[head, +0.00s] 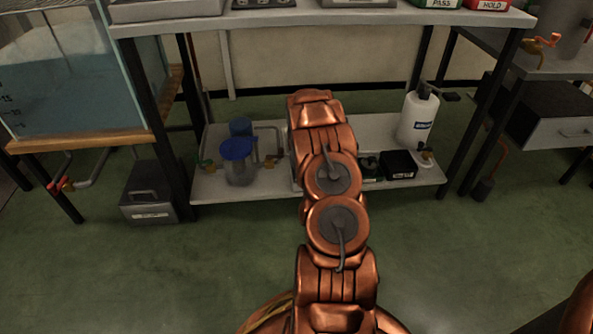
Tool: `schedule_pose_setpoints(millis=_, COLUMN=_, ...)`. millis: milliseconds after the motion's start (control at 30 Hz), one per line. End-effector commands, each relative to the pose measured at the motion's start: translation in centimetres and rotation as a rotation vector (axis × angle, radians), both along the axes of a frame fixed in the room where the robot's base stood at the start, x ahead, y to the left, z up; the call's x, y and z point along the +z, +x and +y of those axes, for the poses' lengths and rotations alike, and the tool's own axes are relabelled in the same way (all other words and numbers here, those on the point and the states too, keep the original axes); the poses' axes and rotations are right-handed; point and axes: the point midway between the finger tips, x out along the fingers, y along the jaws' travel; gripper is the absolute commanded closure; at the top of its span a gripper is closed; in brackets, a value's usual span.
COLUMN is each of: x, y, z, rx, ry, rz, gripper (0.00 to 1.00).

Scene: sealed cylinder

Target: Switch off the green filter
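No part is clearly marked as the green filter. On the low shelf (225,190) under the bench, a clear canister with a blue lid (237,150) stands left of my arm, with a second blue-topped one (240,127) behind it. A small green fitting (206,164) sits at its left and a brass-coloured fitting (270,162) at its right. Right of my arm, a small dark device with a hint of green (371,166) lies beside a black box (398,164). My copper arm reaches forward over the shelf and hides its middle. My gripper is not visible.
A white bottle (418,118) stands on the shelf's right. A water tank (75,85) is at left, a grey metal box (148,200) on the floor below. Bench legs flank the shelf. Green (440,4) and red (488,5) bins are above. Floor in front is clear.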

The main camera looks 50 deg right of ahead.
Motion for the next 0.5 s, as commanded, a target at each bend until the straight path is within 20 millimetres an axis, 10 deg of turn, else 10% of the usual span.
schedule_pose_setpoints(millis=500, x=0.8, y=1.1, z=-0.9, rx=0.000, ry=-0.001, rz=-0.001, gripper=1.00)
